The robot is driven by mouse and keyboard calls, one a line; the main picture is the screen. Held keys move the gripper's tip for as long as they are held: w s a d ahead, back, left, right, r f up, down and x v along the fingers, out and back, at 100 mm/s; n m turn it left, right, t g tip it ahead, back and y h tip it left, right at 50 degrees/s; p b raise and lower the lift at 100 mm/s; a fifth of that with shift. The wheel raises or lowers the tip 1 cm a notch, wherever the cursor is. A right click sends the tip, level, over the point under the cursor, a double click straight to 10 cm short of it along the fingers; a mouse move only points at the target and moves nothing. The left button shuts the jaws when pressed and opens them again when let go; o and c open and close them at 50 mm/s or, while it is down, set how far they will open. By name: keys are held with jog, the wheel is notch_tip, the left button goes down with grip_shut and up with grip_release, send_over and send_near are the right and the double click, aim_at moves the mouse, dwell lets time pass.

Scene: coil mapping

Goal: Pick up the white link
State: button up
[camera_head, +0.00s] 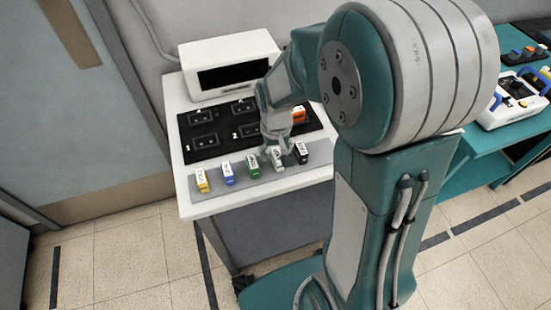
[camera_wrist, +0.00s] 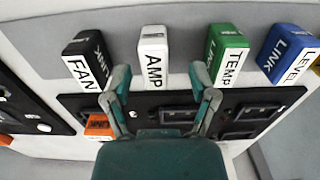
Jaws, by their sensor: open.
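The white link (camera_wrist: 154,52), labelled AMP, stands in a row on a grey strip and shows clearly in the wrist view. In the head view the white link (camera_head: 278,164) is partly covered by my gripper (camera_head: 276,150). In the wrist view my gripper (camera_wrist: 158,84) is open, with one fingertip on each side of the white link's line and a little short of it. Nothing is between the fingers.
A black FAN link (camera_wrist: 88,58) and a green TEMP link (camera_wrist: 225,55) flank the white link closely. A blue LEVEL link (camera_wrist: 288,50) and a yellow link (camera_head: 202,181) stand farther along. An orange link (camera_head: 299,115) sits on the black socket panel (camera_head: 215,155).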

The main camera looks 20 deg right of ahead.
jog(key=shift+f, duration=0.65)
jog(key=shift+d+f, duration=0.1)
jog(key=shift+f, duration=0.15)
jog(key=shift+d, duration=0.25)
grip_shut()
jog(key=shift+a, duration=0.2)
jog(key=shift+r, duration=0.1)
